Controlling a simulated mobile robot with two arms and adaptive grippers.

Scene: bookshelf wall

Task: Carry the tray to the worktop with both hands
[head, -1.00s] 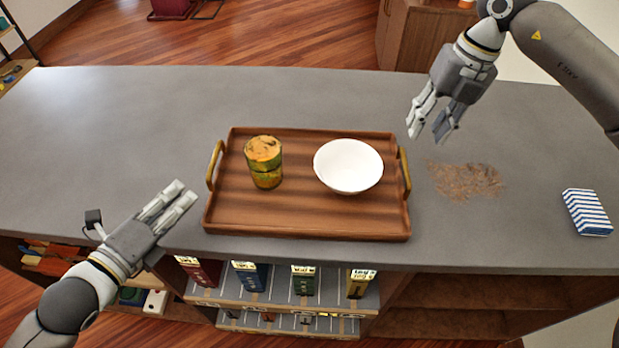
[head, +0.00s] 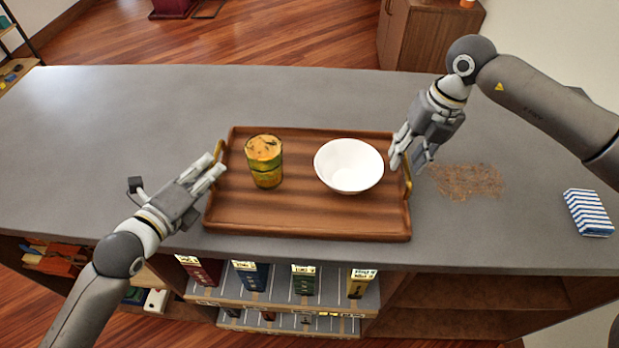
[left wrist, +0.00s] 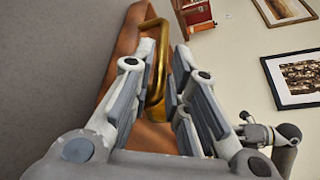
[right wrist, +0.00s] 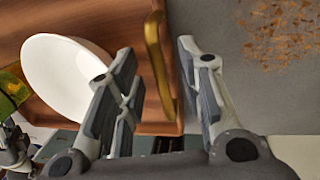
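The brown wooden tray (head: 300,220) lies flat on the grey counter, with a brass handle at each end. It carries a green and amber tumbler (head: 265,177) and a white bowl (head: 348,166). My left gripper (head: 214,169) is at the left handle (head: 219,149). In the left wrist view its fingers stand apart with the brass handle (left wrist: 154,68) between them. My right gripper (head: 405,160) is at the right handle (head: 408,182). In the right wrist view its fingers are apart, with the brass handle (right wrist: 157,58) between them.
A patch of brown crumbs (head: 466,181) lies right of the tray. A blue and white striped packet (head: 588,212) sits at the counter's right end. The grey counter (head: 110,130) is clear at left.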

